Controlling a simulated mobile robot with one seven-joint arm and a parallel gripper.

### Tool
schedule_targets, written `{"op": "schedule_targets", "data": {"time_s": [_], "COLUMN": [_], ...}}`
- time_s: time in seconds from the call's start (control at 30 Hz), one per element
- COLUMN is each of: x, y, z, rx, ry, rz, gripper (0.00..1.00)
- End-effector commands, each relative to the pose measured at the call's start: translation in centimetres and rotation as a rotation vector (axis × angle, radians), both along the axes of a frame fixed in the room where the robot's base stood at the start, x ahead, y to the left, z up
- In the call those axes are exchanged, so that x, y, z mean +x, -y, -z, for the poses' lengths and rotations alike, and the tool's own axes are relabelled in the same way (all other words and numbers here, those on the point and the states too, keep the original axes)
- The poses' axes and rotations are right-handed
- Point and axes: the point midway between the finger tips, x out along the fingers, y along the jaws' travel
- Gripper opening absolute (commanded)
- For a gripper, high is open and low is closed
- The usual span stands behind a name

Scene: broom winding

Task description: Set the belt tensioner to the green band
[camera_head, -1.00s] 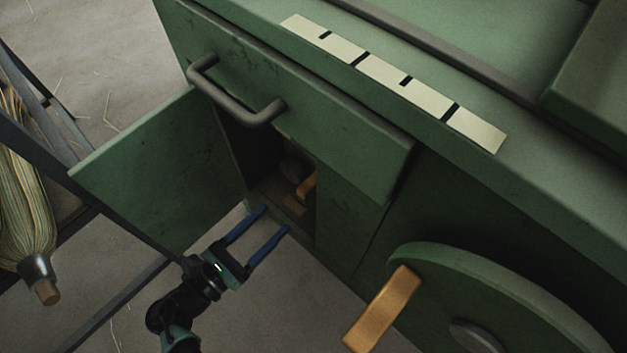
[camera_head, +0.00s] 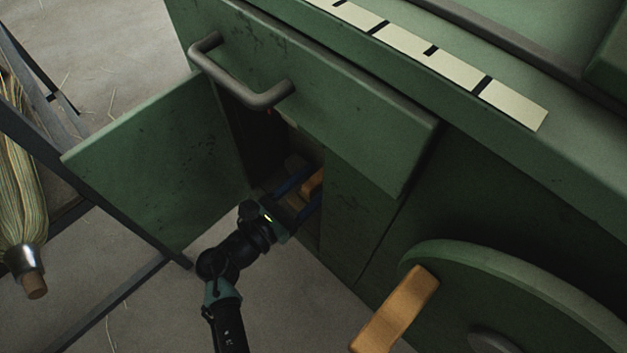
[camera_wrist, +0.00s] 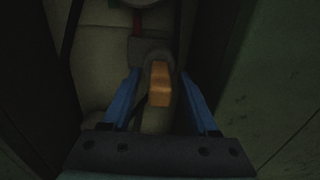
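The tensioner's orange-brown handle (camera_wrist: 160,84) shows inside the dark compartment, between my two blue fingers in the wrist view. My gripper (camera_wrist: 160,78) is open, with a gap on each side of the handle. In the head view my gripper (camera_head: 301,184) reaches through the compartment opening, and a bit of the handle (camera_head: 313,182) shows beside the fingers. A red mark (camera_wrist: 137,22) shows on the pale back behind the handle. I cannot make out a green band; the compartment is very dark.
The green compartment door (camera_head: 160,155) stands open to the left. A drawer-like panel with a grey bar handle (camera_head: 240,75) is above the opening. A wheel (camera_head: 520,300) with a wooden crank grip (camera_head: 395,310) is at lower right. A broom (camera_head: 22,180) hangs at far left.

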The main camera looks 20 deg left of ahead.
Motion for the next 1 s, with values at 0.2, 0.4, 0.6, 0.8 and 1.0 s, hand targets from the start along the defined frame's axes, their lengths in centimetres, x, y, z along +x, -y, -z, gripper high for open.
{"op": "schedule_targets", "data": {"time_s": [0.2, 0.4, 0.6, 0.8, 1.0], "x": [-0.03, -0.04, -0.05, -0.06, -0.07], "y": [-0.01, -0.01, -0.02, -0.02, -0.02], "z": [0.00, 0.02, 0.03, 0.04, 0.05], "rx": [0.000, 0.000, 0.000, 0.000, 0.000], "ry": [0.000, 0.000, 0.000, 0.000, 0.000], "rz": [0.000, 0.000, 0.000, 0.000, 0.000], "gripper": [0.20, 0.00, 0.00, 0.00, 0.00]}}
